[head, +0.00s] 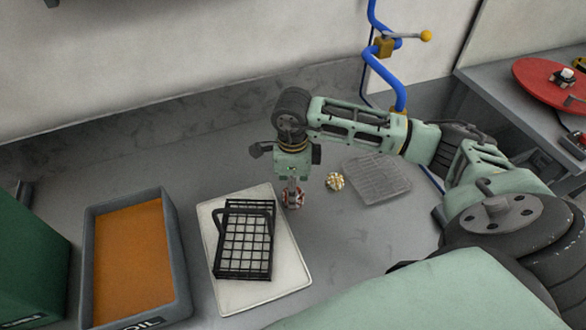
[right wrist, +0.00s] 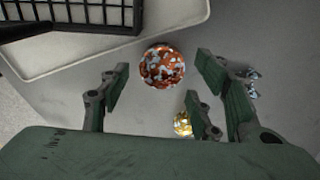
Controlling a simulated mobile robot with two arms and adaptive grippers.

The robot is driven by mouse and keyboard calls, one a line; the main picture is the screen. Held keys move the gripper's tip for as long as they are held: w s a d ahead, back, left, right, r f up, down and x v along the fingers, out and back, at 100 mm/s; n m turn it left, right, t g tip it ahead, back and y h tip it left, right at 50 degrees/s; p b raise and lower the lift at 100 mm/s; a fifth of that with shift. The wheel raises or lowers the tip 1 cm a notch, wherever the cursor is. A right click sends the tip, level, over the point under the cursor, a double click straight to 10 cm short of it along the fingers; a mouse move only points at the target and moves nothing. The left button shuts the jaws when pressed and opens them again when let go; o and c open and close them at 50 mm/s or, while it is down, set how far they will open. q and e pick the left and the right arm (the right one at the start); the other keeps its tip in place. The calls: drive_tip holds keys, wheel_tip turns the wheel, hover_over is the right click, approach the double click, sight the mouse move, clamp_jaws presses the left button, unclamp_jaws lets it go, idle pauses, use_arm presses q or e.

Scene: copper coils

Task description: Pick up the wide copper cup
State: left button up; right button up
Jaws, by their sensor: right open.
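A round copper-red piece with pale mottling, which seems to be the wide copper cup (right wrist: 162,66), lies on the grey worktop beside the pale tray. In the head view the cup (head: 295,201) shows just under my right gripper (head: 292,188), partly hidden by it. In the right wrist view my right gripper (right wrist: 163,82) is open, with its fingers spread to either side of the cup and apart from it. Nothing is held. My left gripper is not in view.
A small gold piece (head: 335,181) lies right of the cup, near a clear tray (head: 378,180). A pale tray (head: 295,275) with a black wire basket (head: 243,240) stands left. Further left is a grey bin (head: 180,270) with orange contents. A blue pipe (head: 377,60) rises behind.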

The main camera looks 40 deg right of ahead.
sight(300, 194)
wheel_tip(300, 194, down, 4)
drive_tip(key=shift+s+r+p, duration=0.1)
drive_tip(key=shift+r+p, duration=0.15)
drive_tip(key=shift+p, duration=0.25)
drive_tip(key=shift+f, duration=0.2)
drive_tip(key=c, duration=1.2)
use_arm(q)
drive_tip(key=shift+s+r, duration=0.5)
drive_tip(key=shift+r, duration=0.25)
use_arm(e)
drive_tip(key=shift+r, duration=0.15)
